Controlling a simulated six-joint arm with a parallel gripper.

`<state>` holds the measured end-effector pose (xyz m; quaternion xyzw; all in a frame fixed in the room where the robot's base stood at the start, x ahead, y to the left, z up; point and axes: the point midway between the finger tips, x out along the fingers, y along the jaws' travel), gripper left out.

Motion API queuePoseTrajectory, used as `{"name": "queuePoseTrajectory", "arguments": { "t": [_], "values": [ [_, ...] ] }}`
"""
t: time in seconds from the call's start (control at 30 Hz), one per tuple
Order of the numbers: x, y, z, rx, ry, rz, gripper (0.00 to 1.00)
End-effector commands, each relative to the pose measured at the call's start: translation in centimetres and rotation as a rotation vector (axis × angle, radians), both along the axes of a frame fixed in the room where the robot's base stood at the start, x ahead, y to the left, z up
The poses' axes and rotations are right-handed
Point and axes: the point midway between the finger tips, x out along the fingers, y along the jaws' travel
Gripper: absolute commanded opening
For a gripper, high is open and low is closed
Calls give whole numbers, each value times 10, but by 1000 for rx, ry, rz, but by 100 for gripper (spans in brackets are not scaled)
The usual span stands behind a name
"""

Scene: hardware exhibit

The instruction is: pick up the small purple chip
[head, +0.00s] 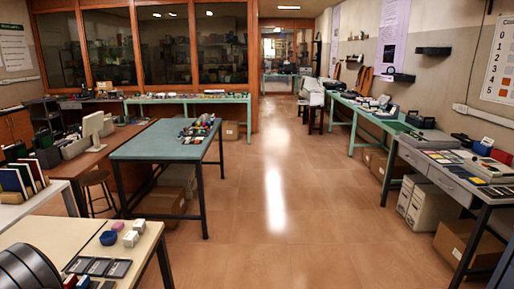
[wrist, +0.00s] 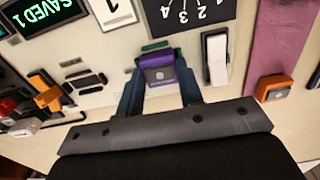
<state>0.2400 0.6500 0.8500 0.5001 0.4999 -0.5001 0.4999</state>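The small purple chip (wrist: 158,72) shows in the upper middle of the wrist view, with a grey face and a round mark on it. My gripper (wrist: 160,82) has its two dark fingers on either side of the chip, one left and one right. The fingers look very close to its sides, but I cannot tell whether they press on it. I also cannot tell whether the chip rests on the pale surface or is lifted. In the head view I cannot make out the chip or my gripper.
Around the chip in the wrist view are a white switch-like block (wrist: 215,58), an orange block (wrist: 273,88), a black number card (wrist: 187,14), a "SAVED 1" display (wrist: 45,14) and an orange part (wrist: 45,92). In the head view, the floor between the benches (head: 285,190) is clear.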

Motion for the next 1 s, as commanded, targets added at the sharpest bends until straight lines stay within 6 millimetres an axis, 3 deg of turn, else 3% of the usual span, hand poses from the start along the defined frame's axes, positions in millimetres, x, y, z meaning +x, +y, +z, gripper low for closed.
{"name": "queuePoseTrajectory", "arguments": {
  "t": [1.0],
  "values": [
    [0,0,65,0,0,0,15]
  ]
}}
